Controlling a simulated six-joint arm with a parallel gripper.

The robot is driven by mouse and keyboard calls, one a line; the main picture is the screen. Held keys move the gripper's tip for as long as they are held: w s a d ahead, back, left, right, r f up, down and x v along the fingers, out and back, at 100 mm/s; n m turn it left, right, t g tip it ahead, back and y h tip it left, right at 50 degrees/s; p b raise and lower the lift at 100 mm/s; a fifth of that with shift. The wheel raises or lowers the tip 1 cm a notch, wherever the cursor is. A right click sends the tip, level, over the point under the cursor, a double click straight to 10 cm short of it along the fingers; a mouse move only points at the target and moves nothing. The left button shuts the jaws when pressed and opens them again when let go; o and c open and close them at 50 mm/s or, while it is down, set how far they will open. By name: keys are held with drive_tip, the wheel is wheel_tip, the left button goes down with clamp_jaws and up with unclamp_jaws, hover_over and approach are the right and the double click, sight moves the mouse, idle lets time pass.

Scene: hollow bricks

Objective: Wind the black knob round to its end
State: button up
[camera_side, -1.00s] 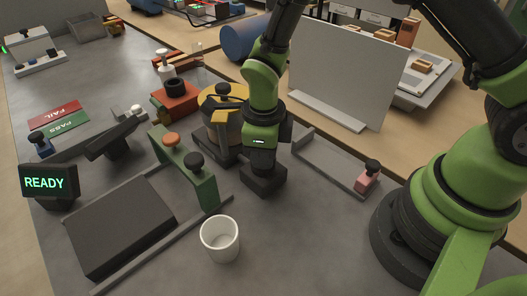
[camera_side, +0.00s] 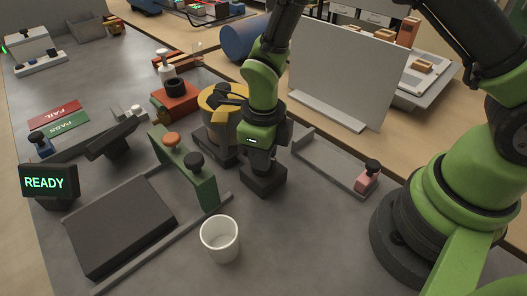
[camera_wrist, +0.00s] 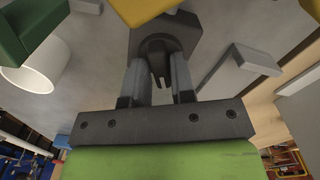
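The black knob (camera_wrist: 157,45) stands on a dark block, seen in the wrist view between the two fingers. My gripper (camera_wrist: 157,72) has a finger at either side of it and looks shut on it. In the side view my gripper (camera_side: 262,165) points down at the dark block (camera_side: 265,182), and it hides the knob there. Behind it stands a drum with a yellow and black top (camera_side: 222,97), joined to the same unit.
A white cup (camera_side: 220,238) stands in front. A green bracket (camera_side: 185,172) with knobs is to the left, and a grey rail with a pink block (camera_side: 367,178) is to the right. A grey panel (camera_side: 340,75) stands behind. A display (camera_side: 46,183) reads READY.

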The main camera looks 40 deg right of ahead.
drive_tip(key=shift+o, duration=1.4)
wheel_tip(320, 180, up, 10)
